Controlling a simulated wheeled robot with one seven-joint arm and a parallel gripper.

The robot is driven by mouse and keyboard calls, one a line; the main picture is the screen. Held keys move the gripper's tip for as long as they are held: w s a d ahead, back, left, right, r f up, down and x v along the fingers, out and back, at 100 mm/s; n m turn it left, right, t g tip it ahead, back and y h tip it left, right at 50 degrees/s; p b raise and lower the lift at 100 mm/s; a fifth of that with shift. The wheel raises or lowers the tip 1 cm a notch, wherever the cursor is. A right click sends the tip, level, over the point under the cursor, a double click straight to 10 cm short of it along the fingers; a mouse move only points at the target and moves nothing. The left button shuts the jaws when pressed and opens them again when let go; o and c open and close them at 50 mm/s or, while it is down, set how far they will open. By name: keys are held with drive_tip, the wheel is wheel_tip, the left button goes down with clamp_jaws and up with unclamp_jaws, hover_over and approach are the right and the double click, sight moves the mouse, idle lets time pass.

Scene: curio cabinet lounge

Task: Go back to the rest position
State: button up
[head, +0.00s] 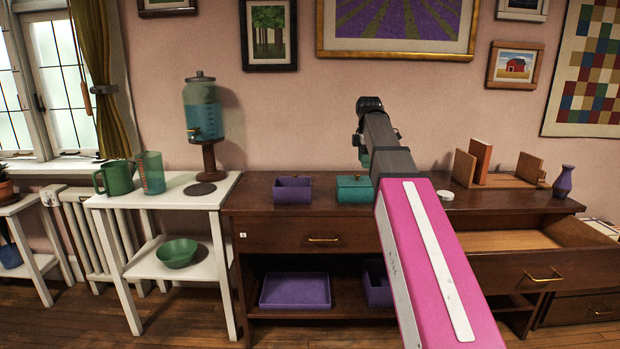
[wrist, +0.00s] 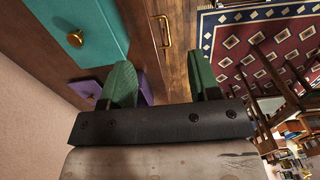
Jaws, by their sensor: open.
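My gripper (wrist: 162,84) shows in the wrist view with its two green fingers spread apart and nothing between them. In the head view my pink and grey arm reaches up over the dark wooden cabinet (head: 280,222). There the arm hides most of the gripper; only a bit of green shows beside the grey wrist. A teal box (head: 354,189) with a small knob stands on the cabinet top below the gripper. It also shows at the upper left of the wrist view (wrist: 100,22), apart from the fingers.
A drawer (head: 545,268) stands pulled out at the right. A wooden book rack (head: 510,182) and a purple vase (head: 563,181) are on the right top. A white side table (head: 215,197) stands left.

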drive_tip(key=s+f+m, duration=0.4)
drive_tip(key=f, duration=0.8)
drive_tip(key=s+f+m, duration=0.4)
drive_tip(key=f, duration=0.9)
drive_tip(key=s+f+m, duration=1)
drive_tip(key=s+f, duration=0.4)
drive_tip(key=f, duration=0.4)
drive_tip(key=shift+f, duration=0.4)
